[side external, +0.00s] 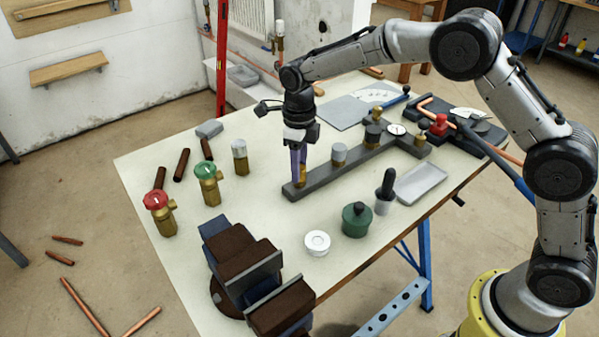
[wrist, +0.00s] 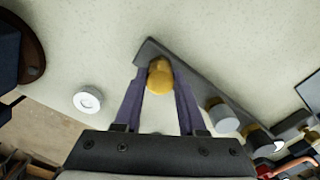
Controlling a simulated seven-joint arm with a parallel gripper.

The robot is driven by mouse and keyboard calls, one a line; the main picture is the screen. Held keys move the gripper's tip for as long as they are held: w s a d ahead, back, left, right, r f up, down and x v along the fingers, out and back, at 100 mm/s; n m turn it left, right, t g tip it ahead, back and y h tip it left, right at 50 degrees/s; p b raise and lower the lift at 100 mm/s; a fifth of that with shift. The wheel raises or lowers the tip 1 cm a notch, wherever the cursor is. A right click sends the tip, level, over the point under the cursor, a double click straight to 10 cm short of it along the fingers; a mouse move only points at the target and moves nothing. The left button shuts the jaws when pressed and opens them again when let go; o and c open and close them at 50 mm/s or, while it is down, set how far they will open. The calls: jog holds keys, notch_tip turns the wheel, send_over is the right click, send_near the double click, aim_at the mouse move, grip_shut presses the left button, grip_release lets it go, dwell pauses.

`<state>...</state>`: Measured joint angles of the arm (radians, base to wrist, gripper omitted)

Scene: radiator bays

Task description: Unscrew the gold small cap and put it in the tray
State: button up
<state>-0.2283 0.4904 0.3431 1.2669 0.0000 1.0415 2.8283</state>
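The gold small cap (wrist: 160,78) sits at the near left end of a dark grey bar (side external: 318,183) on the table. My gripper (side external: 299,170) points down over that end of the bar. In the wrist view, its two purple fingers (wrist: 160,84) lie on either side of the cap, close against it, and look shut on it. In the side view the fingers partly hide the cap. The shallow grey tray (side external: 420,184) lies on the table right of the bar and looks empty.
Further along the bar stand a grey-topped cap (side external: 339,153), a dark cap (side external: 373,134) and a gauge (side external: 397,129). A green pot (side external: 356,219), a dark-handled tool (side external: 385,190) and a white ring (side external: 316,242) stand in front. A vise (side external: 255,278) and valves (side external: 208,183) are left.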

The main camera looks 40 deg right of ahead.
grip_shut()
jog(key=n, duration=0.6)
jog(key=shift+n, duration=0.4)
jog(key=n, duration=0.8)
jog(key=shift+n, duration=0.3)
jog(key=n, duration=0.3)
jog(key=shift+n, duration=0.4)
jog(key=n, duration=0.3)
jog(key=shift+r+n, duration=0.1)
jog(key=shift+n, duration=0.2)
jog(key=n, duration=0.3)
jog(key=shift+n, duration=0.4)
jog(key=n, duration=0.4)
